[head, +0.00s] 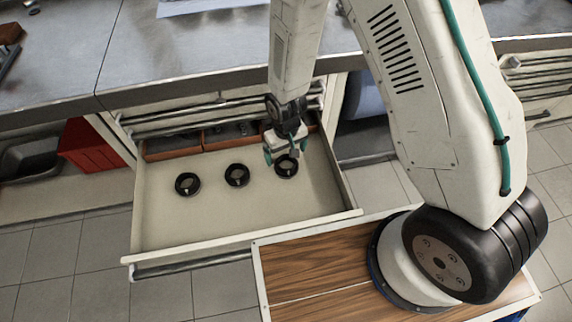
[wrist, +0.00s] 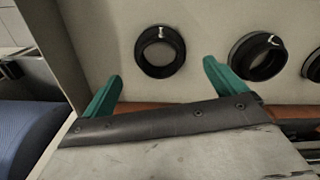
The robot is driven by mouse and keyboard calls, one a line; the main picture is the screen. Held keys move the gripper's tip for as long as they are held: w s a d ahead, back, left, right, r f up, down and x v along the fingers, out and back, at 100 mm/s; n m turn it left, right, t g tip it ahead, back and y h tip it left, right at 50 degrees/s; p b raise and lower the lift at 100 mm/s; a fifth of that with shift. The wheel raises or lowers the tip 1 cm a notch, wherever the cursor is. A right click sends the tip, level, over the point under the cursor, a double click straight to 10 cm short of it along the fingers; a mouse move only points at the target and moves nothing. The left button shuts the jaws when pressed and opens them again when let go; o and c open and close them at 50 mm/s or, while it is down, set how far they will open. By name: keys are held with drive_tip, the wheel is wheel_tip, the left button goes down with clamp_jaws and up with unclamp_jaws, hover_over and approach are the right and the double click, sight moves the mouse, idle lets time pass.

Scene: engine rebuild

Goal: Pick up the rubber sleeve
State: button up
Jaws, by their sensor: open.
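Three black rubber sleeves, short rings each with a small metal clamp, lie apart in a row in an open drawer (head: 240,222). In the head view they are the left sleeve (head: 188,184), the middle sleeve (head: 237,175) and the right sleeve (head: 286,166). My gripper (head: 283,154) is over the right sleeve and hides part of it. In the wrist view the gripper's green fingers (wrist: 160,88) are spread with nothing between them. One sleeve (wrist: 160,52) lies beyond the fingertips, another (wrist: 257,58) beyond the right finger, and a third (wrist: 314,66) is cut off at the right edge.
Orange-brown bins (head: 172,148) line the back of the drawer. The grey workbench (head: 200,50) overhangs behind it. The drawer's side wall (head: 338,178) is close to the right sleeve. A red box (head: 90,147) stands left of the drawer. The drawer's front floor is clear.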

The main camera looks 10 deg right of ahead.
wheel_tip(320, 180, down, 6)
drive_tip(key=shift+s+r, duration=0.15)
drive_tip(key=shift+r, duration=0.1)
drive_tip(key=c, duration=1.1)
